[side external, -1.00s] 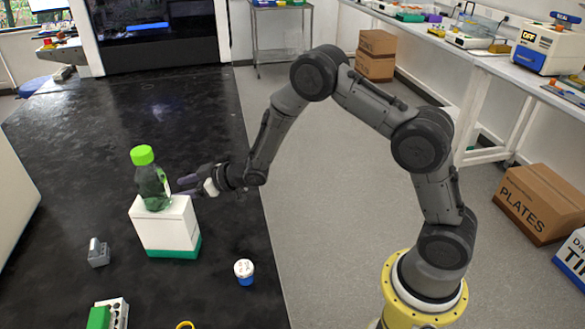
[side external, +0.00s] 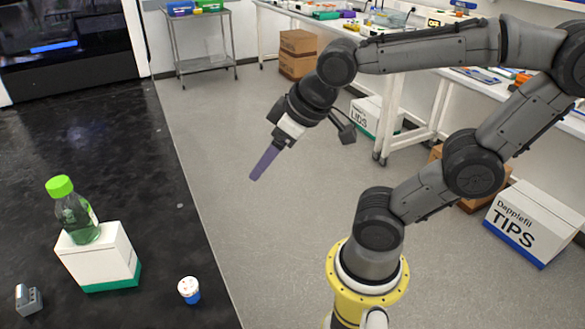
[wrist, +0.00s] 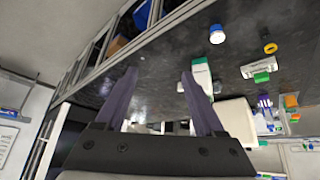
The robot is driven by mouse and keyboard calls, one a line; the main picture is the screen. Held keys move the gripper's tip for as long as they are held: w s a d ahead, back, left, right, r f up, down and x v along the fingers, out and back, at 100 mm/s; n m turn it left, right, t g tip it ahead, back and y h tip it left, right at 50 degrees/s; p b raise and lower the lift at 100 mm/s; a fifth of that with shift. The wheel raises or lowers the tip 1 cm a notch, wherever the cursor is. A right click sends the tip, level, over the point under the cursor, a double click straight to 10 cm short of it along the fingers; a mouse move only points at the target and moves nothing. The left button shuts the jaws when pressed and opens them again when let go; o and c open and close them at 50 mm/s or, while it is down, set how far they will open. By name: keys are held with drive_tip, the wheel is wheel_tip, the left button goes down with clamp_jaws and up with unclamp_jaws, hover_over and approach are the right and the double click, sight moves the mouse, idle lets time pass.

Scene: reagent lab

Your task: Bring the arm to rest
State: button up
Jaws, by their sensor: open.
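My gripper (side external: 254,177) hangs in the air over the grey floor, right of the black bench, in the side external view. Its purple fingers point down and left and overlap there. In the wrist view my gripper (wrist: 158,71) has its fingers spread with nothing between them. The arm is folded back above its yellow base. A green-capped bottle (side external: 77,217) stands upright on a white box with a green base (side external: 100,258), well apart from the gripper. The box also shows in the wrist view (wrist: 200,76), partly behind a finger.
A small white-capped blue container (side external: 189,290) stands on the black bench (side external: 140,180). A grey metal piece (side external: 28,299) lies at the left. A metal cart (side external: 205,45) is at the back, and a TIPS box (side external: 530,225) sits right of my arm. The grey floor below the gripper is clear.

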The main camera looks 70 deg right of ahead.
drive_tip(key=shift+g, duration=0.4)
drive_tip(key=s, duration=0.3)
drive_tip(key=s+f, duration=0.1)
drive_tip(key=s, duration=0.1)
drive_tip(key=shift+s+a, duration=0.1)
drive_tip(key=shift+a, duration=0.25)
